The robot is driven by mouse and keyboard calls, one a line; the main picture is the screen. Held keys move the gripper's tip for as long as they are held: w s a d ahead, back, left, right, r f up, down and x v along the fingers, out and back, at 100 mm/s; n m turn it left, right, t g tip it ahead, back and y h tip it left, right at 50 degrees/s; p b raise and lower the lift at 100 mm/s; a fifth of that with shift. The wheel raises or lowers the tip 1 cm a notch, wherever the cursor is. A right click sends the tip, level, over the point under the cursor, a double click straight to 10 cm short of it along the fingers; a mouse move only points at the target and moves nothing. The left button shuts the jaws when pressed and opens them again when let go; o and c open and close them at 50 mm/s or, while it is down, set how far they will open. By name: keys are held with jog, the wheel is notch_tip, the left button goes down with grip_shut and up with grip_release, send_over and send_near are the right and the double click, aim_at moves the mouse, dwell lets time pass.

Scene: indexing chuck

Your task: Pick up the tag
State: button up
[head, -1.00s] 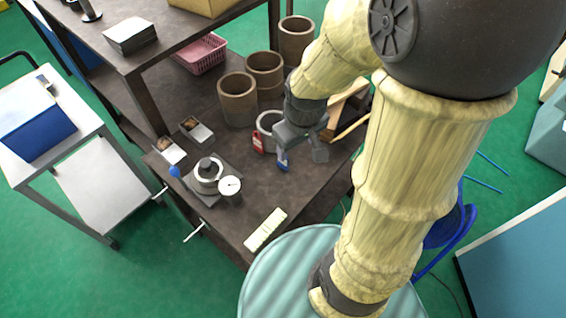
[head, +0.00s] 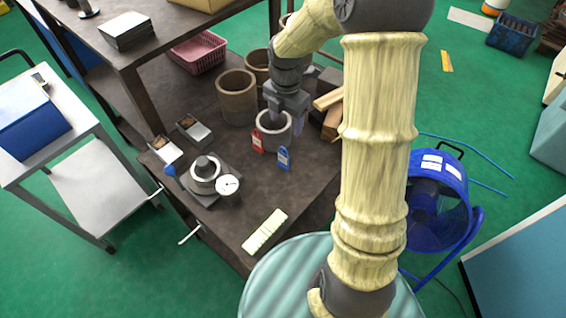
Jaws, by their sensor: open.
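Two tags show at the near side of a grey ring-shaped cup (head: 268,146) on the dark bench. The red tag (head: 257,141) is at the cup's left, and the blue tag (head: 283,158) is at its lower right. I cannot tell whether they hang on the cup or only stand against it. My gripper (head: 286,118) points down with its jaws open, at the cup's far side and behind both tags in the picture. It partly hides the cup's rim. I cannot tell how high it is above the cup. Nothing shows between the fingers.
Brown cylinders (head: 236,98) stand behind the cup. Wooden blocks (head: 331,120) lie to its right. A chuck (head: 205,176) with a dial gauge (head: 228,185) sits at the left, near small trays (head: 194,131). A pale ribbed strip (head: 265,231) lies at the front edge. Bare bench lies between.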

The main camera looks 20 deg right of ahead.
aim_at(285, 150)
notch_tip(285, 150, down, 12)
jog(key=shift+f, duration=0.15)
jog(key=shift+s, duration=0.1)
dwell(0.6)
jog(key=shift+a+f, duration=0.15)
jog(key=shift+f, duration=0.2)
jog(key=f, duration=0.2)
jog(key=f+p, duration=0.1)
jog(key=shift+a+f, duration=0.15)
jog(key=shift+a, duration=0.1)
jog(key=shift+f, duration=0.55)
